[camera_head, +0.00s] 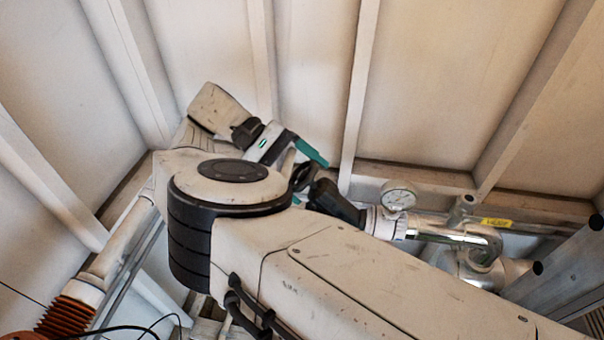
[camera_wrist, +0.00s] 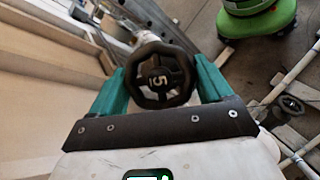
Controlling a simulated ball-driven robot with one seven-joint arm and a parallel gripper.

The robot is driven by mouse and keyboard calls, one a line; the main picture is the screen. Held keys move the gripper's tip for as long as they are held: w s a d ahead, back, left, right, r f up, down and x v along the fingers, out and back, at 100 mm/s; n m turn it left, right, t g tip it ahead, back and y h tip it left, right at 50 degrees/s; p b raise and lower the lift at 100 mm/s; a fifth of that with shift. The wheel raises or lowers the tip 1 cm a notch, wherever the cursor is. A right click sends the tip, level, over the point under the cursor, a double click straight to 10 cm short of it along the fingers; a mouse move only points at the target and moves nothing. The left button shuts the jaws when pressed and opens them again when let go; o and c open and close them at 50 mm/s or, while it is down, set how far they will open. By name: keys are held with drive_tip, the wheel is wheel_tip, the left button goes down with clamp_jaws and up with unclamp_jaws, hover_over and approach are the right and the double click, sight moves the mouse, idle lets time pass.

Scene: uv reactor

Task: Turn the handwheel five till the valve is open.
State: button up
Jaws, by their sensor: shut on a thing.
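The handwheel five (camera_wrist: 160,76) is a black, many-sided wheel with a "5" on its hub, in the middle of the wrist view. My gripper (camera_wrist: 161,80) has two green fingers, one on each side of the wheel, and is shut on its rim. In the head view my gripper (camera_head: 311,160) shows only in part, with a green finger near the centre. My arm hides most of the wheel and gripper there. I cannot tell how far the valve is open.
A pressure gauge (camera_head: 398,196) sits on pipework right of my arm in the head view. A yellow label (camera_head: 496,222) is further right. Another black handwheel (camera_wrist: 290,104) is at the right of the wrist view, below a green rounded machine (camera_wrist: 257,22).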

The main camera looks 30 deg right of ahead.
drive_tip(key=n+h, duration=0.1)
drive_tip(key=n, duration=0.1)
drive_tip(key=n+h, duration=0.1)
drive_tip(key=n, duration=0.2)
drive_tip(key=shift+t, duration=0.3)
drive_tip(key=n+t+h, duration=0.1)
drive_tip(key=n, duration=0.2)
drive_tip(key=shift+a+f, duration=0.1)
drive_tip(key=n+t, duration=0.1)
drive_tip(key=n, duration=0.3)
drive_tip(key=n+t+h, duration=0.1)
drive_tip(key=n, duration=0.3)
drive_tip(key=shift+s+t, duration=0.15)
drive_tip(key=shift+t, duration=0.15)
drive_tip(key=n+t, duration=0.1)
drive_tip(key=n, duration=0.2)
drive_tip(key=n+t, duration=0.1)
drive_tip(key=n, duration=0.3)
drive_tip(key=shift+s+t, duration=0.1)
drive_tip(key=shift+t, duration=0.3)
drive_tip(key=n+t, duration=0.1)
drive_tip(key=n, duration=0.2)
drive_tip(key=shift+n+y, duration=0.4)
drive_tip(key=shift+s+n+t+y, duration=0.1)
drive_tip(key=shift+n+t+y, duration=0.4)
drive_tip(key=shift+n, duration=1.2)
drive_tip(key=o, duration=1)
drive_tip(key=shift+c, duration=0.2)
